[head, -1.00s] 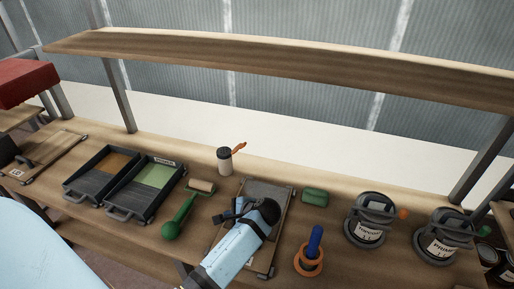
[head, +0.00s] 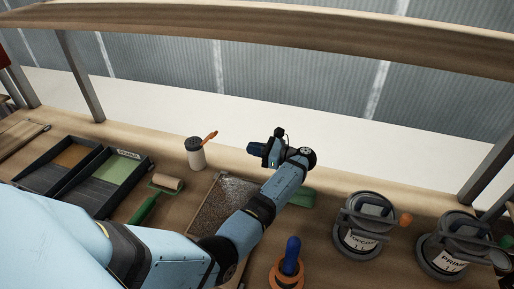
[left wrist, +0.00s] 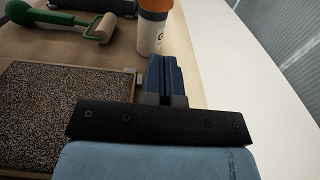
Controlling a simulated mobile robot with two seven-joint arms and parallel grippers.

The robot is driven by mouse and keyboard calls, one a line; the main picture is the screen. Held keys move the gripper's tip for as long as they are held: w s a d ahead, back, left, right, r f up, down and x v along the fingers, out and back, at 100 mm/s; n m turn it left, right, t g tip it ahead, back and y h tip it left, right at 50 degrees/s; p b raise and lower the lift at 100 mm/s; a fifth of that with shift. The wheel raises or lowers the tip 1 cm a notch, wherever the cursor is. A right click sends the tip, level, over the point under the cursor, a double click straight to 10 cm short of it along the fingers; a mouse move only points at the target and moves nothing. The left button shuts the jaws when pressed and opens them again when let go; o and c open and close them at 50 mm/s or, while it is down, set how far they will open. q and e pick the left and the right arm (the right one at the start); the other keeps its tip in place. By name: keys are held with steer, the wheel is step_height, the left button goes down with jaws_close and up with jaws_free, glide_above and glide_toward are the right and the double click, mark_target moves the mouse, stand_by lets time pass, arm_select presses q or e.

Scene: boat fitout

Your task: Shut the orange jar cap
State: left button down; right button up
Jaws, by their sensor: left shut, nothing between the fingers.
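The jar (head: 195,155) is pale with a dark top and stands upright near the back edge of the bench. Its orange cap (head: 210,136) sticks up and out to the right of the dark top, standing open. In the left wrist view the jar (left wrist: 151,36) is just beyond the fingers, with the orange cap (left wrist: 157,5) cut off by the top edge. My left gripper (head: 254,149) is to the right of the jar, apart from it. Its blue fingers (left wrist: 163,75) are shut and empty, pointing toward the jar. My right gripper is not in view.
A textured board (head: 222,205) lies below my left arm. A green-handled roller (head: 155,198) and trays (head: 92,172) are to the left. A green block (head: 302,197), a blue-handled tool (head: 291,257) and two tins (head: 362,240) are to the right. A shelf (head: 280,40) runs above the bench.

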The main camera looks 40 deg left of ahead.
arm_select(q)
steer(key=b, duration=0.1)
glide_toward(209, 138)
step_height(209, 138, down, 3)
steer(key=w+a, duration=0.2)
steer(key=a+r, duration=0.1)
steer(key=s+a+r, duration=0.1)
steer(key=a+r, duration=0.1)
steer(key=shift+s+a+r, duration=0.15)
steer(key=shift+s, duration=0.05)
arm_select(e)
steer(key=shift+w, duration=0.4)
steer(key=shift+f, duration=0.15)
